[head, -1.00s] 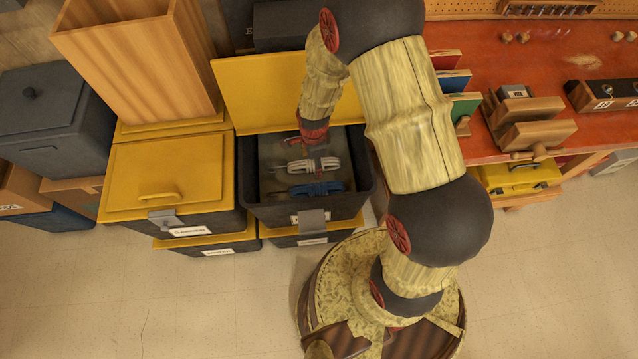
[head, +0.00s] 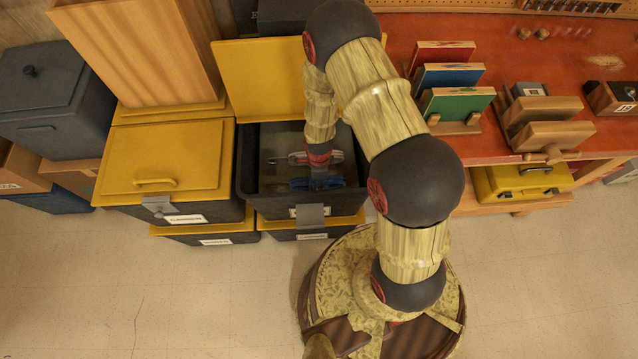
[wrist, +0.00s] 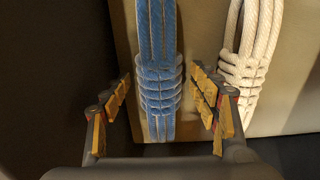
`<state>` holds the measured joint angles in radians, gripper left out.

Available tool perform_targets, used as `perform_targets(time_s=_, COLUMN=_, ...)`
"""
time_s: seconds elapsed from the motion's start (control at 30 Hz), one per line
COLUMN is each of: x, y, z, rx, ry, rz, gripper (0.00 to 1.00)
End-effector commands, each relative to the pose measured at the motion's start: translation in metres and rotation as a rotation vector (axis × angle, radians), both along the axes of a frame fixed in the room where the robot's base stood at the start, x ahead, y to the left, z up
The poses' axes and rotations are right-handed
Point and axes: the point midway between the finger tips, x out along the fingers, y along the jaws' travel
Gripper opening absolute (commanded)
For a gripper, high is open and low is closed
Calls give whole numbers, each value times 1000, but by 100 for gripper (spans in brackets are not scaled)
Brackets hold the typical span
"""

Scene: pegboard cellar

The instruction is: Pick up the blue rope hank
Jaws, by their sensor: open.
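The fingers are open, one on each side, with a visible gap to the rope. In the head view the blue hank (head: 333,183) shows near the front of the open dark bin (head: 250,185), partly hidden by my gripper (head: 318,180). A white rope hank (wrist: 252,50) lies beside it, to the right in the wrist view. In the head view the white hank (head: 296,158) is behind the blue one.
The bin's dark walls surround the hanks closely; its yellow lid (head: 260,75) stands open behind. A closed yellow-lidded bin (head: 170,160) stands to the left. A red workbench (head: 510,60) with wooden holders and a yellow case (head: 522,182) is to the right.

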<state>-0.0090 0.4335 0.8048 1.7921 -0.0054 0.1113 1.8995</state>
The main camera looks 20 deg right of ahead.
Motion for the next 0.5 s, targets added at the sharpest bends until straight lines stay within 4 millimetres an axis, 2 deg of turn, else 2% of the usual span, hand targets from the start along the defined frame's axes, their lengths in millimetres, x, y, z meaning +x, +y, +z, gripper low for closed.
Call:
perform_targets(time_s=0.07, x=0, y=0, z=-7, rx=-1, ry=1, rz=0, gripper=61)
perform_targets(time_s=0.27, x=0, y=0, z=-6, rx=0, ry=0, rz=0, gripper=61)
perform_targets(time_s=0.5, x=0, y=0, z=-6, rx=0, ry=0, rz=0, gripper=48)
